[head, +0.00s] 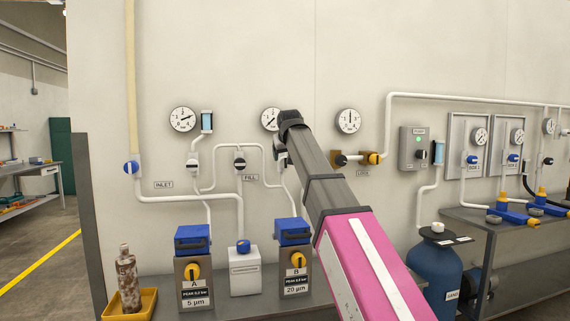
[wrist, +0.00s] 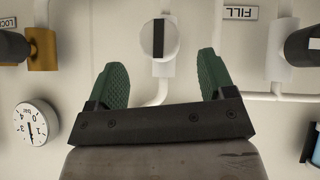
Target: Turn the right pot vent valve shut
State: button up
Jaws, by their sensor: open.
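A round white valve knob with a black bar (wrist: 159,38) shows in the wrist view, its bar roughly upright in that picture. It lies just beyond my fingertips and in line with the gap between them. My gripper (wrist: 163,80) is open and empty, its green ribbed fingers spread wide. In the head view my gripper (head: 281,152) is close to the wall, right of the FILL label, and hides this valve. The right pot (head: 294,272), marked B, has a blue top and a yellow knob (head: 298,260). Which valve is the pot's vent is not labelled.
The FILL valve (head: 240,163) is just left of my gripper, with white pipes around it. A brass valve (head: 374,158) with a dark-handled one stands to the right. Gauges hang above, one (head: 348,121) beside my arm. Pot A (head: 193,283) stands lower left.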

aim_at(285, 160)
jog(key=x, duration=0.5)
jog(key=shift+w+f, duration=0.25)
jog(key=shift+f, duration=0.05)
jog(key=c, duration=0.9)
